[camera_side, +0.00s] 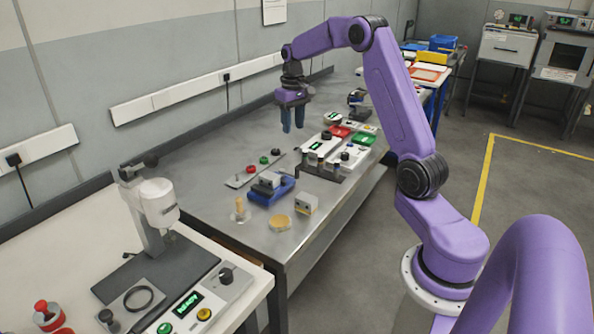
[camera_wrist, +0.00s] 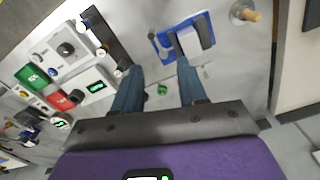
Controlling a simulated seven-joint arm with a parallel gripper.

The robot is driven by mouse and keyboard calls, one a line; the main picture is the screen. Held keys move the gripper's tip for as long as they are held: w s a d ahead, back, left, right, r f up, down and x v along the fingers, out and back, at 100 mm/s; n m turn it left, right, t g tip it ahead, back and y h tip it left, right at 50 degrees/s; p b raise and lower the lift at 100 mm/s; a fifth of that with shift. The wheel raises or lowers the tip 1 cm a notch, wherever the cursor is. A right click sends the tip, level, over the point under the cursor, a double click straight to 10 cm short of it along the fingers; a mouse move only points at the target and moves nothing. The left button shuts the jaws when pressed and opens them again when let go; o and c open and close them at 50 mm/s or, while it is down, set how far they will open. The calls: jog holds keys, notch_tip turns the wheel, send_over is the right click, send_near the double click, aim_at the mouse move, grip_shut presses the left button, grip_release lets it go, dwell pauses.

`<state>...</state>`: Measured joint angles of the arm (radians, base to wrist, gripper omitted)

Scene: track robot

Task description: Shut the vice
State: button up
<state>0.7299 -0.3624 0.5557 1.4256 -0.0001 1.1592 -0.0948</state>
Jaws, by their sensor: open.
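The vice (camera_side: 272,194) is a low blue body with grey blocks on it, on the steel bench in the side view. It also shows in the wrist view (camera_wrist: 205,32), at the top centre beyond my fingertips.
A plate with green, red and black knobs (camera_side: 254,169) lies behind the vice.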

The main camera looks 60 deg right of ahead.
aim_at(297, 170)
jog(key=f, duration=0.6)
jog(key=d+f, duration=0.1)
jog(key=f, duration=0.4)
jog(key=d+f, duration=0.1)
jog(key=f, duration=0.5)
jog(key=shift+f, duration=0.35)
jog(key=shift+c, duration=0.3)
